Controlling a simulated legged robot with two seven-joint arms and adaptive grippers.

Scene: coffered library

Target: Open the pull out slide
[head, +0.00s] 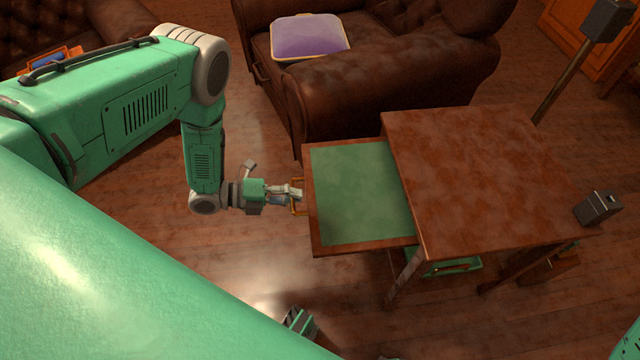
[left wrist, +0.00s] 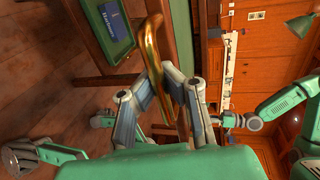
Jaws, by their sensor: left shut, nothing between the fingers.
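The pull-out slide (head: 358,195), a green-topped panel with a brown wooden rim, sticks out from the left side of the wooden table (head: 490,175). Its brass handle (head: 297,207) is on the slide's left edge and shows large in the left wrist view (left wrist: 155,50). My left gripper (head: 299,193) is at this handle, its fingers pointing right toward the slide. In the left wrist view the fingertips (left wrist: 172,72) are together by the handle, with nothing gripped between them. Whether they touch the handle is unclear.
A brown leather armchair (head: 400,75) with a purple cushion (head: 308,36) stands close behind the slide. A green tray (left wrist: 104,35) with a blue book (left wrist: 113,21) sits low under the table. A dark box (head: 597,207) is at the right.

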